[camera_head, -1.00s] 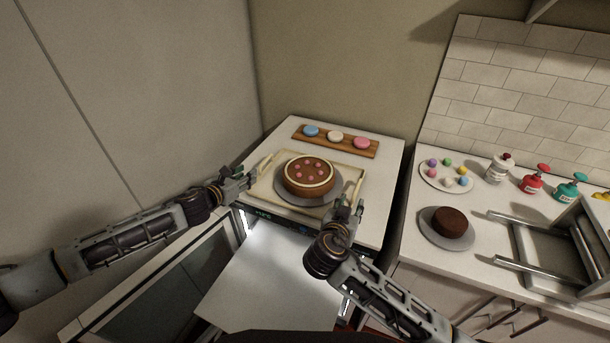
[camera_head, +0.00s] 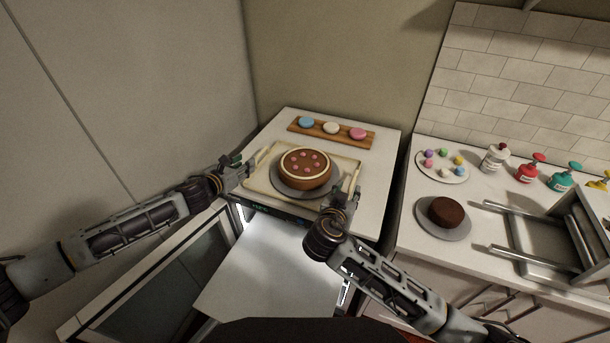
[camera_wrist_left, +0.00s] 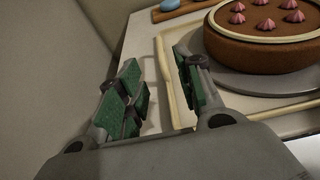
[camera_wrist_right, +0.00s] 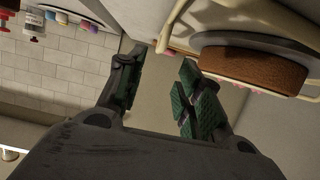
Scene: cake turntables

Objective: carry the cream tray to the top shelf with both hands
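The cream tray (camera_head: 344,160) lies on the white cabinet top, with raised handles at its left and right sides. A brown cake (camera_head: 305,168) with pink dollops stands on it on a grey plate (camera_head: 278,186). My left gripper (camera_head: 245,170) is open at the tray's left side; in the left wrist view the tray edge (camera_wrist_left: 166,75) shows beyond the gap between the fingers. My right gripper (camera_head: 345,192) is open at the tray's right front, near that handle. In the right wrist view the handle (camera_wrist_right: 176,24) is just beyond the fingertips. I see no clear grip on either side.
A wooden board (camera_head: 318,136) with three coloured rounds lies behind the tray. A pale open panel (camera_head: 262,268) is below the cabinet front. The right counter holds a dark cake (camera_head: 446,211), a plate of coloured balls (camera_head: 442,168), bottles and a grey metal frame (camera_head: 540,245).

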